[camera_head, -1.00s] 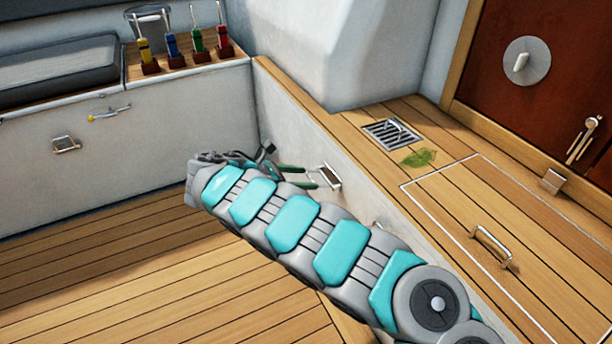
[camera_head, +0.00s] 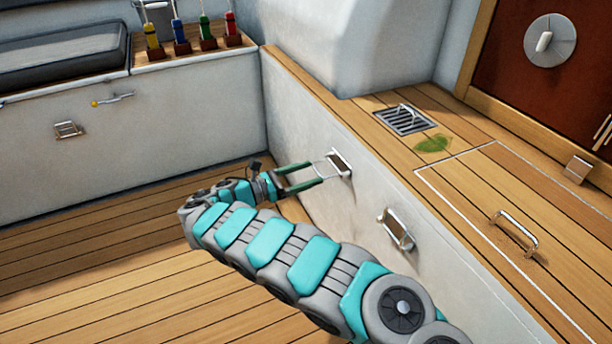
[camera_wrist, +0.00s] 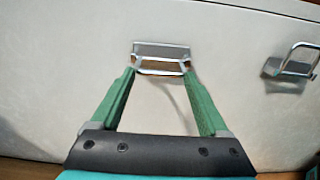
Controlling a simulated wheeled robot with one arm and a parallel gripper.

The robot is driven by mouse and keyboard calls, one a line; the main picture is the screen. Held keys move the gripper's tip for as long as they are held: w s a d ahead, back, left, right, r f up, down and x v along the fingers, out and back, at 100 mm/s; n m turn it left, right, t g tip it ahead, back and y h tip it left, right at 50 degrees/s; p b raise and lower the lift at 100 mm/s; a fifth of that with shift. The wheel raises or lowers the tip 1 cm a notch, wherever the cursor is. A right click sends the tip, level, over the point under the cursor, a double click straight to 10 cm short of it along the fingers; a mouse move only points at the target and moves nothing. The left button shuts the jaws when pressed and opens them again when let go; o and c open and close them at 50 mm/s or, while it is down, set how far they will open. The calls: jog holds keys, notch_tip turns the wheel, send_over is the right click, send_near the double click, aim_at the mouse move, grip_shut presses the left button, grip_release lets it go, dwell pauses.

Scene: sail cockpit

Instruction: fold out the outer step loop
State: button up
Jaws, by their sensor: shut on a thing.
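The step loop (camera_head: 340,164) is a metal bail on a small plate on the right-hand white wall. Its bars stand out from the plate towards my gripper (camera_head: 316,172); the exact angle is hard to tell. In the wrist view the loop (camera_wrist: 160,72) lies between the tips of my green fingers, with its plate just beyond. My gripper (camera_wrist: 159,69) is shut on the loop, one finger at each side. A second, similar loop (camera_head: 397,230) is nearer on the same wall, and in the wrist view (camera_wrist: 292,65) at right.
A left-hand locker has another metal fitting (camera_head: 67,130). The plank floor (camera_head: 90,270) is clear at left.

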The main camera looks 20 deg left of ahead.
jog(key=shift+w+d, duration=0.15)
jog(key=shift+w, duration=0.2)
jog(key=o, duration=1)
jog(key=shift+o, duration=1.2)
jog(key=shift+w+d, duration=0.15)
jog(key=shift+d, duration=0.05)
jog(key=v, duration=0.7)
jog(key=shift+a, duration=0.25)
jog(key=shift+s+f, duration=0.1)
jog(key=shift+s, duration=0.1)
jog(key=shift+s+a, duration=0.1)
